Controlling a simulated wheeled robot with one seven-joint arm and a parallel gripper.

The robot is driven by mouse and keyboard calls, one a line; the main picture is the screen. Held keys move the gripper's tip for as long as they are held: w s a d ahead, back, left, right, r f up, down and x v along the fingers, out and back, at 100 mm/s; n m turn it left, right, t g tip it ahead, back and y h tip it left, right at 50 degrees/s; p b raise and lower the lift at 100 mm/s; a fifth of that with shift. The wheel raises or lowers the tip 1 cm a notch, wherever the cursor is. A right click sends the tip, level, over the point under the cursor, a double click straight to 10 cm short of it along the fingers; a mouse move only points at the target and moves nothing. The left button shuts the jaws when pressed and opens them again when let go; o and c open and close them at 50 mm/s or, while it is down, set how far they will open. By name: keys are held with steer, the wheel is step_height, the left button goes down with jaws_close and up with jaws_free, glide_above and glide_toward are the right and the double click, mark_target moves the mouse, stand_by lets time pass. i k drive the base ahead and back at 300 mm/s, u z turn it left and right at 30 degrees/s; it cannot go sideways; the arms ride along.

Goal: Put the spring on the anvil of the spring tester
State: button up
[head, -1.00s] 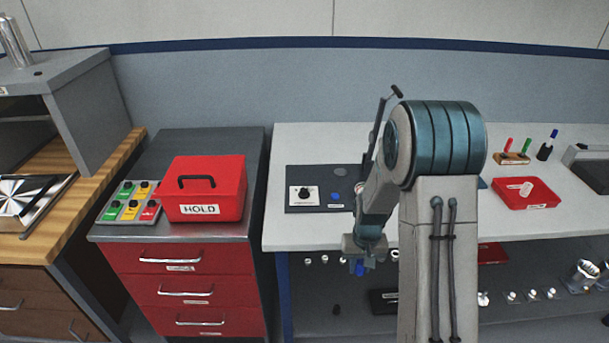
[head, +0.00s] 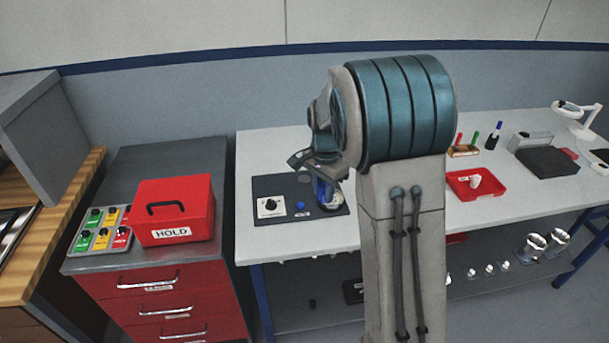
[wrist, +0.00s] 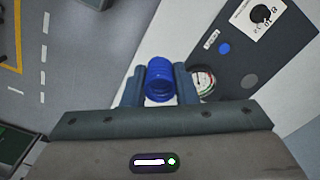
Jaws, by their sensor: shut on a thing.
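My gripper (wrist: 160,88) is shut on a blue ribbed spring (wrist: 160,76), held between its two fingers in the wrist view. In the head view the gripper (head: 322,178) and the blue spring (head: 322,192) appear over the right part of the spring tester, partly behind my arm. The tester (head: 270,186) is a dark panel on the white bench with a white dial plate and a blue button. In the wrist view the tester (wrist: 265,68) lies right of the spring, with a round gauge partly hidden by the right finger and a grey disc. I cannot tell which part is the anvil.
A red HOLD box (head: 173,212) and a coloured button panel (head: 100,230) stand on the cabinet to the left. A red tray (head: 475,184) and pen holders are on the right of the bench (head: 400,225). Bench surface between tester and tray is partly hidden by my arm.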

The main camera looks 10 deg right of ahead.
mark_target(304, 179)
steer(key=i, duration=0.9)
